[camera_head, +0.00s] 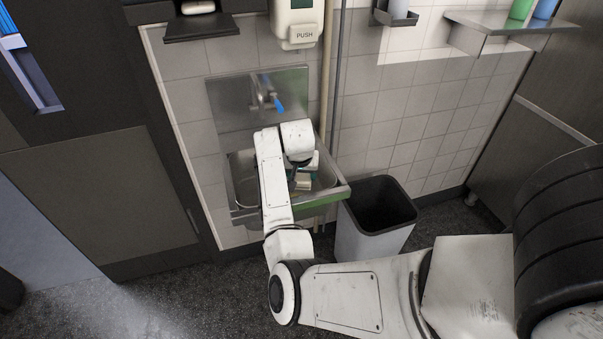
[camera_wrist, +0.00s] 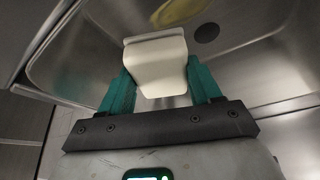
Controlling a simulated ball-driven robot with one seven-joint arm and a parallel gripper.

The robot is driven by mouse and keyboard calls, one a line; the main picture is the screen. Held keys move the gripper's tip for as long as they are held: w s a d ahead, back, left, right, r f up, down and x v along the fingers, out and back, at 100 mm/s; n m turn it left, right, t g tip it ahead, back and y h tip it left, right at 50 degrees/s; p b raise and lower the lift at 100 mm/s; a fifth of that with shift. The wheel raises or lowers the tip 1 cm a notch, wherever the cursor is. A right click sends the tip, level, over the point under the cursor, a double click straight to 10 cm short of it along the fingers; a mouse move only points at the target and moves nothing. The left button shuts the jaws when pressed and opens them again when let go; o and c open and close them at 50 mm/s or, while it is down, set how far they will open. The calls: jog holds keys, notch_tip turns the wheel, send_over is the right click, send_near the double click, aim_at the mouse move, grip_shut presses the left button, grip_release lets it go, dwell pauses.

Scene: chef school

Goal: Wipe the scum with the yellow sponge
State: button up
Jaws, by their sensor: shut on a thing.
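The sponge (camera_wrist: 157,62), a pale cream-yellow block, is held between the teal fingers of my gripper (camera_wrist: 158,78) in the wrist view. The gripper is shut on it, over the steel sink basin (camera_wrist: 95,65). A yellow patch of scum (camera_wrist: 178,11) lies on the basin beyond the sponge, near the round dark drain (camera_wrist: 206,33). The sponge looks apart from the patch. In the head view my gripper is inside the wall sink (camera_head: 243,192), with the sponge (camera_head: 303,182) partly showing. My arm hides much of the basin there.
A tap (camera_head: 268,95) with a blue lever rises behind the basin. A grey bin (camera_head: 378,215) stands right beside the sink. A soap dispenser (camera_head: 297,22) and a shelf (camera_head: 512,25) with bottles hang on the tiled wall. The basin rim surrounds the gripper.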

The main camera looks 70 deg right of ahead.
jog(key=shift+r+p, duration=0.55)
jog(key=shift+r, duration=0.35)
notch_tip(320, 180, up, 3)
jog(key=p, duration=0.3)
dwell(0.5)
